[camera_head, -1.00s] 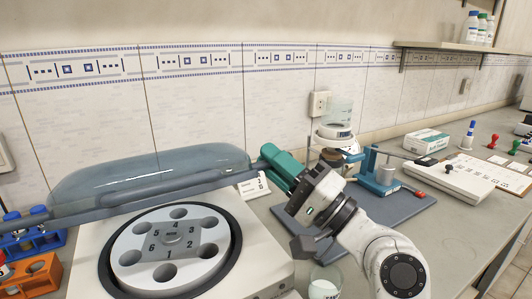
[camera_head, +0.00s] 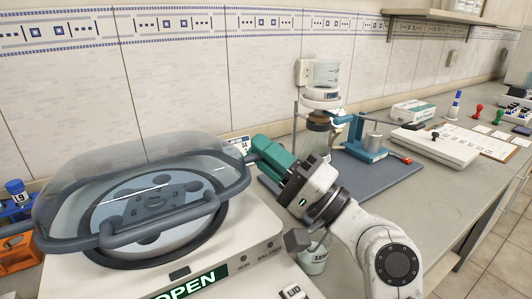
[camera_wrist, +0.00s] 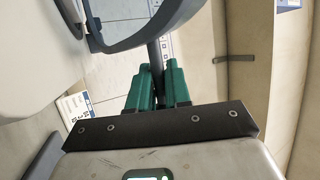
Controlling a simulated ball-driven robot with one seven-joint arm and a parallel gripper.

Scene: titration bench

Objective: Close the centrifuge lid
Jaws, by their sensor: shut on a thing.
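The centrifuge (camera_head: 235,258) is a white box at the lower left of the head view, and its front display reads OPEN. Its clear domed lid (camera_head: 160,232) with a grey-blue rim hangs tilted over the round rotor, apart from the body at the front. The rotor (camera_head: 155,203) shows through the lid. My gripper (camera_head: 256,152), with green fingers, is shut on the lid's rim at its right side. In the wrist view the green fingers (camera_wrist: 158,78) close around the rim bar, and part of the lid (camera_wrist: 140,35) curves above them.
A blue tube rack (camera_head: 18,208) and an orange rack (camera_head: 20,252) stand left of the centrifuge. A beaker (camera_head: 312,260) is close to its right side, below my arm. A grey mat (camera_head: 395,185) with a blue stand (camera_head: 366,145) lies behind my arm.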

